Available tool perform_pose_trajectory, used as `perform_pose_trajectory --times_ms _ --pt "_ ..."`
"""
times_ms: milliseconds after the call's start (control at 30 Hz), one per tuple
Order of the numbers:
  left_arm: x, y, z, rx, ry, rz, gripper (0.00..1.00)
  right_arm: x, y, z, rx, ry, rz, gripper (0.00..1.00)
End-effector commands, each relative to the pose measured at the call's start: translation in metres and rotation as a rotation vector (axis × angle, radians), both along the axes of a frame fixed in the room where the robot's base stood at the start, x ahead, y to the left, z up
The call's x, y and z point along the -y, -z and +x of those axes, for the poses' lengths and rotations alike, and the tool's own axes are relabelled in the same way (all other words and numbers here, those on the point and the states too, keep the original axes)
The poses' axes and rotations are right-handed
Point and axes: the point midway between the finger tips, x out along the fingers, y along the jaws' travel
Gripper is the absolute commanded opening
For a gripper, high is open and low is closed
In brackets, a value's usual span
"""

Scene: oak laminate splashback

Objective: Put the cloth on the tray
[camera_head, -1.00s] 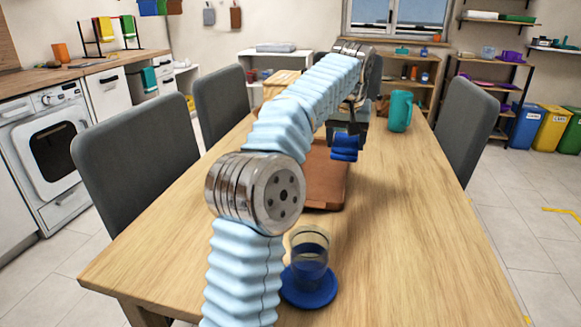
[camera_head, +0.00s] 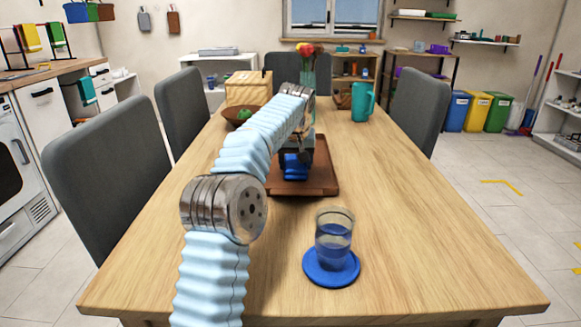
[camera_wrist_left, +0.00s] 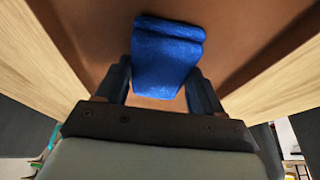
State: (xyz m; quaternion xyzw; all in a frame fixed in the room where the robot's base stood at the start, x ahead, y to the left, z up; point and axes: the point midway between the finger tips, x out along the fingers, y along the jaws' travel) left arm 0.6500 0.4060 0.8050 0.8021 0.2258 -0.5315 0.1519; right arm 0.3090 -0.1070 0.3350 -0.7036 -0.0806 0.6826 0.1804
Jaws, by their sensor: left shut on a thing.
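The blue cloth (camera_head: 296,168) is folded and held in my left gripper (camera_head: 296,158). In the left wrist view the cloth (camera_wrist_left: 165,55) sits between the two fingers of the left gripper (camera_wrist_left: 165,85), with the brown surface of the tray beyond it. The brown tray (camera_head: 322,180) lies on the table, partly hidden by my left arm. The cloth is over the tray; whether it touches the tray I cannot tell. My right gripper is not in view.
A glass (camera_head: 334,232) stands on a blue coaster (camera_head: 331,268) at the near right of the tray. A teal jug (camera_head: 362,102), a wooden crate (camera_head: 248,88) and a brown bowl (camera_head: 240,113) stand farther back on the table (camera_head: 420,220). The right side is clear.

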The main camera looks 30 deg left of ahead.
Motion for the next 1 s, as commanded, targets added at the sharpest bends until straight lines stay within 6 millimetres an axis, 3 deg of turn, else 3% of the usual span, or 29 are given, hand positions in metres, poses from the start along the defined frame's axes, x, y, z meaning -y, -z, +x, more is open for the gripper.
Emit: perform_pose_trajectory --times_ms 67,100,267,667,1000 --pt "0.000 0.002 -0.001 -0.009 0.002 -0.001 0.33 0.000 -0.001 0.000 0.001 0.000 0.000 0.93" --pt "0.000 0.002 -0.001 -0.009 0.001 0.000 0.70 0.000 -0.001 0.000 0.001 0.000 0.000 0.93" --pt "0.000 0.002 -0.001 -0.009 0.002 -0.001 0.95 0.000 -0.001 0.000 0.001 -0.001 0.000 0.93" --pt "0.002 -0.008 -0.003 -0.006 0.002 0.000 0.97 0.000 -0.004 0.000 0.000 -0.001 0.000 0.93" --pt "0.017 -0.077 -0.026 -0.005 0.002 0.000 0.97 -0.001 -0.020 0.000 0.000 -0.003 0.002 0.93"
